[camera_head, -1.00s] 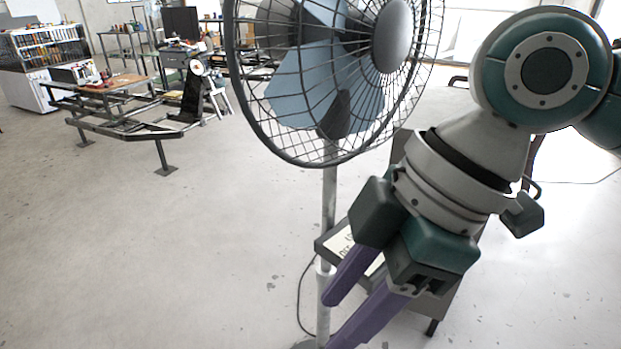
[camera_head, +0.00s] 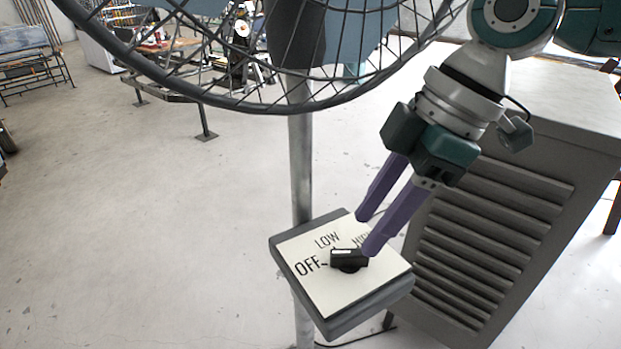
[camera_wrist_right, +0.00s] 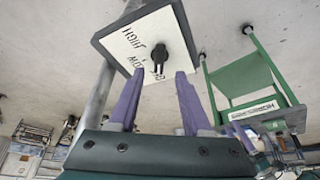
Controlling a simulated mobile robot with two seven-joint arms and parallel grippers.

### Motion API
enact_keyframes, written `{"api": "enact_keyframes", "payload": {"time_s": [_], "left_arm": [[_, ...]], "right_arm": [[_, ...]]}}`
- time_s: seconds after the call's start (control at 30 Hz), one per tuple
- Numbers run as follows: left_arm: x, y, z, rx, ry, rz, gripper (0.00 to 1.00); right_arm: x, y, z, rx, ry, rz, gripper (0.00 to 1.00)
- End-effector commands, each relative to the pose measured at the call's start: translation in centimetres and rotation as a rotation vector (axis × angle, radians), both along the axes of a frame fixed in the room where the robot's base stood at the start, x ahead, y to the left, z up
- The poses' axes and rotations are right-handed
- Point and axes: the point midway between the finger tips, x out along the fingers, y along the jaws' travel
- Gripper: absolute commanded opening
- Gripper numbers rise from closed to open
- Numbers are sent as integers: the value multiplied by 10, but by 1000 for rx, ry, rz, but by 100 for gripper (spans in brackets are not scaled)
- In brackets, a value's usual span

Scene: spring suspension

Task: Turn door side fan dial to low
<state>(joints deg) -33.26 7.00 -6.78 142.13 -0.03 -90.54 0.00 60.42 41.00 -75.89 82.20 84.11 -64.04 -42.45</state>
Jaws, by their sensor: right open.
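The fan (camera_head: 330,85) stands on a grey pole with a tilted control panel (camera_head: 325,306), a white plate in a dark frame marked OFF, LOW and HIGH. The black dial (camera_head: 348,259) sits on the plate, its white-marked end toward OFF. In the right wrist view, the dial (camera_wrist_right: 159,54) lies just beyond the gap between the open fingertips (camera_wrist_right: 158,73). I cannot tell if they touch it. My left gripper is not in view.
A grey louvred cabinet (camera_head: 490,240) stands close right of the panel. The fan cage hangs above it. The right wrist view shows a green stand (camera_wrist_right: 244,70) with a labelled plate.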

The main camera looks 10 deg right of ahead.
Motion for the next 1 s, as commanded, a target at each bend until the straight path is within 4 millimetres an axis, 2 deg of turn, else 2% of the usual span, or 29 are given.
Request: {"api": "enact_keyframes", "payload": {"time_s": [0.1, 0.23, 0.6, 1.0], "left_arm": [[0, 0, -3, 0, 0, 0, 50], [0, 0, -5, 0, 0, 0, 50], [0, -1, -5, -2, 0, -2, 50], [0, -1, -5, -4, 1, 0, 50]], "right_arm": [[1, 9, -21, -1, 2, 1, 49], [3, 14, -35, 0, 1, -1, 49], [4, 17, -42, 0, 0, 0, 49], [4, 17, -42, 0, 0, 0, 5]]}}
